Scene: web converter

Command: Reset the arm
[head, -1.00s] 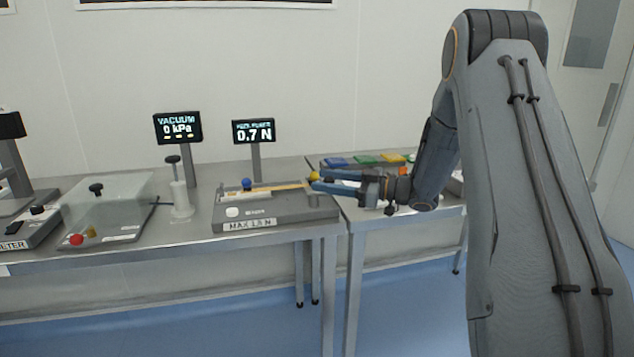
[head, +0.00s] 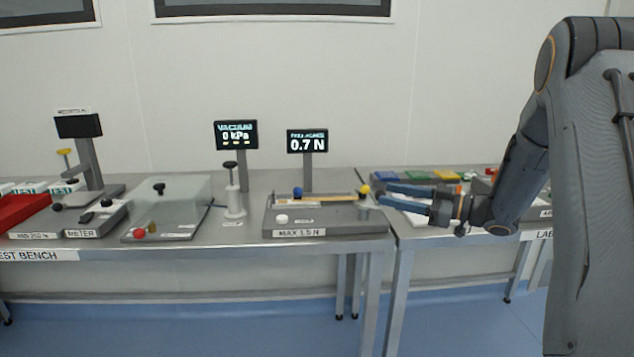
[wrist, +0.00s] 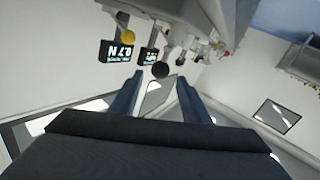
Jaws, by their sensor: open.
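My gripper (head: 388,197) is at the right of the head view, its two blue fingers spread apart and pointing left, with nothing between them. It is just right of the grey peel tester (head: 345,222), which is labelled MAX 1.5 N. A yellow knob (head: 364,189) stands close to the upper fingertip; I cannot tell whether they touch. In the wrist view the fingers (wrist: 158,95) are also apart, with a dark round knob beyond them and the yellow knob (wrist: 128,37) to the left.
A display reading 0.7 N (head: 307,142) stands behind the tester. To its left are a vacuum display (head: 236,135), a white pump (head: 234,202) and a clear-lidded box (head: 175,205). Coloured bins (head: 417,176) lie behind my gripper. The floor before the bench is clear.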

